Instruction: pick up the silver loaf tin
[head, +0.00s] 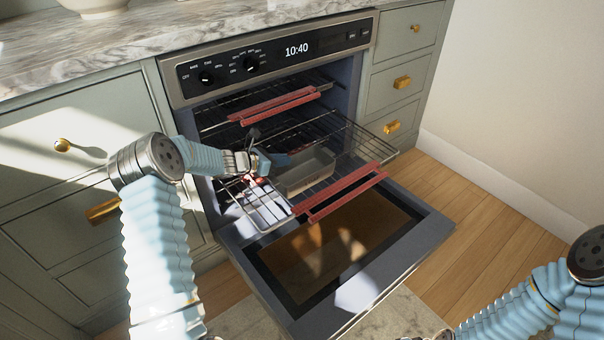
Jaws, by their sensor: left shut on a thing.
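The silver loaf tin (309,171), a grey rectangular pan, is at the pulled-out wire rack of the oven. My left gripper (262,166) reaches in from the left and is shut on the tin's left end; its fingers partly hide that end. I cannot tell whether the tin touches the rack or is lifted off it.
The oven door (345,250) is folded down in front. The pulled-out rack (375,140) has a red front guard (340,192); another red-edged rack (275,103) sits above. Cabinets flank the oven, and a marble counter (180,35) runs above. Wooden floor at right is clear.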

